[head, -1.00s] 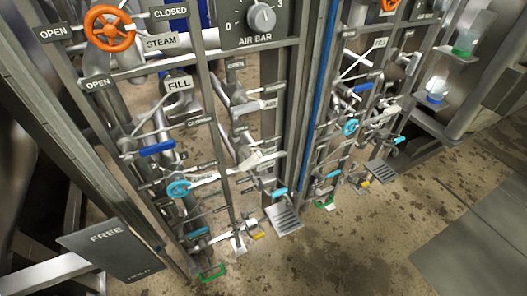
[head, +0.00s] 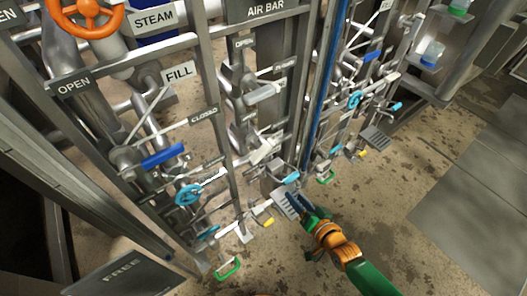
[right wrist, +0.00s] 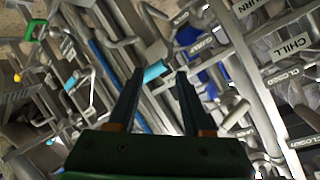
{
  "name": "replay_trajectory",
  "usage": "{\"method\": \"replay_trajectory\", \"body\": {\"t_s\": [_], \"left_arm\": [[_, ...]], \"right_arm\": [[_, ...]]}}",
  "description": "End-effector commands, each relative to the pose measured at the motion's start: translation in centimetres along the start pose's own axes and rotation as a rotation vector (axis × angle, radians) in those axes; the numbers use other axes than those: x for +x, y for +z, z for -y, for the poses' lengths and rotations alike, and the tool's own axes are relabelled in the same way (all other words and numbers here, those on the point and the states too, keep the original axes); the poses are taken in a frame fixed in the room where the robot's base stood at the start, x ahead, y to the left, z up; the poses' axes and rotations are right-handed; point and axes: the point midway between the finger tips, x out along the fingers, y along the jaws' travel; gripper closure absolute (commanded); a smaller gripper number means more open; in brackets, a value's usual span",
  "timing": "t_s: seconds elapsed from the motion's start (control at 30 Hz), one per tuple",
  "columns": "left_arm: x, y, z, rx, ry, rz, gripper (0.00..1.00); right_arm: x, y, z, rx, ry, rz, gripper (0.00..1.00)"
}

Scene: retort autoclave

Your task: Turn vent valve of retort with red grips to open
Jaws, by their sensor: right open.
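Two valve frames of pipes and levers stand in the head view, a near one at left and a farther one at right. I cannot make out red grips or a readable vent label on either. My right gripper (head: 300,203) is low in front of the near frame, its fingers partly lost against a slotted plate. A cyan grip (head: 291,179) is just beyond it. In the right wrist view my right gripper (right wrist: 158,88) is open and empty, with a cyan grip (right wrist: 157,70) beyond and between its fingertips. My left gripper is out of view.
An orange handwheel (head: 86,14), a blue lever (head: 162,156), a cyan handwheel (head: 188,194) and a green grip (head: 228,268) crowd the near frame. A dark FREE panel (head: 125,279) juts in at lower left.

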Motion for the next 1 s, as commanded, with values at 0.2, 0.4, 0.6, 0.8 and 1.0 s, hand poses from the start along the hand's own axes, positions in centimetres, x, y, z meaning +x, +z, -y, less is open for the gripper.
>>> {"method": "replay_trajectory", "body": {"t_s": [0.2, 0.4, 0.6, 0.8, 1.0], "left_arm": [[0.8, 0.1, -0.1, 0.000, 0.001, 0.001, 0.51], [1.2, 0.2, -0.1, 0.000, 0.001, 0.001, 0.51], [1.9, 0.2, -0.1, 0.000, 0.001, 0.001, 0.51], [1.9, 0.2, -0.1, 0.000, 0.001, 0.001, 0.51], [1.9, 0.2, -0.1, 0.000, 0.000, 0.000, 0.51]], "right_arm": [[-0.6, -6.7, 10.8, 0.254, -0.361, -0.110, 0.50], [0.8, -8.0, 13.6, 0.315, -0.430, -0.114, 0.50], [4.3, -8.6, 14.9, 0.312, -0.427, -0.114, 0.50], [5.3, -8.8, 15.4, 0.311, -0.423, -0.112, 0.50], [5.2, -8.8, 15.3, 0.310, -0.422, -0.112, 0.66]]}}
